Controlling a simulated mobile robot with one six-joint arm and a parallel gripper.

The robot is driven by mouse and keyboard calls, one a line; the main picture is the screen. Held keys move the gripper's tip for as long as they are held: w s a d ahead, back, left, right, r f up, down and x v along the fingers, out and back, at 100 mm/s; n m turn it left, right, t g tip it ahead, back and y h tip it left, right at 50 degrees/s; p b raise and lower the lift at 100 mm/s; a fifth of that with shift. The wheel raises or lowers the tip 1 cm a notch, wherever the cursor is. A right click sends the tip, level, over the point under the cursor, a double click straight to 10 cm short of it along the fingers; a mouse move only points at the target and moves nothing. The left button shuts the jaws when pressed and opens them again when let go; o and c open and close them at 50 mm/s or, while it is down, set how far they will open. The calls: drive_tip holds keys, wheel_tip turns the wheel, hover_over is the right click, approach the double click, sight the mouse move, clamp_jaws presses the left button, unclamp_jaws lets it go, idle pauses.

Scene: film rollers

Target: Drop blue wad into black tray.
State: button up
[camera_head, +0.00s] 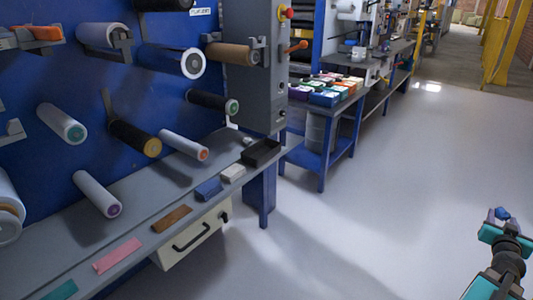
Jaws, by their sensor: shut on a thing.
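My gripper (497,215) is at the right edge of the view, over the open floor. It is shut on a small crumpled blue wad (503,213), which shows at its tip. The fingers are small in view and partly cover the wad. The black tray (262,153) sits at the right end of the grey ledge below the blue roller panel. My gripper is far to the right of the tray, well apart from it.
On the ledge (136,228) lie a white block (232,173), a blue block (208,189), a brown block (172,219) and a pink strip (117,256). Rollers jut from the panel above. A blue table (322,143) with coloured boxes stands behind. The floor (390,190) between is clear.

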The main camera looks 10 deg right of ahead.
drive_tip(key=w+a+r+n+t+y, duration=0.1)
drive_tip(key=w+a+n+t+y, duration=0.35)
drive_tip(key=w+a, duration=0.85)
drive_tip(key=w+a+r+n+t+y, duration=0.1)
drive_tip(key=w+a+n+y, duration=0.6)
drive_tip(key=a, duration=1)
drive_tip(key=a+r+n+g+y, duration=0.1)
drive_tip(key=a+n+g+y, duration=0.2)
drive_tip(key=a, duration=1.5)
drive_tip(key=w+a+r+n+g+y, duration=0.1)
drive_tip(key=a+n+g+y, duration=0.3)
drive_tip(key=a+y, duration=0.6)
drive_tip(key=a+n, duration=0.2)
drive_tip(key=a, duration=0.6)
drive_tip(key=shift+w+r+y, duration=0.15)
drive_tip(key=shift+r+y, duration=0.1)
drive_tip(key=shift+y, duration=0.1)
drive_tip(key=shift+a, duration=0.1)
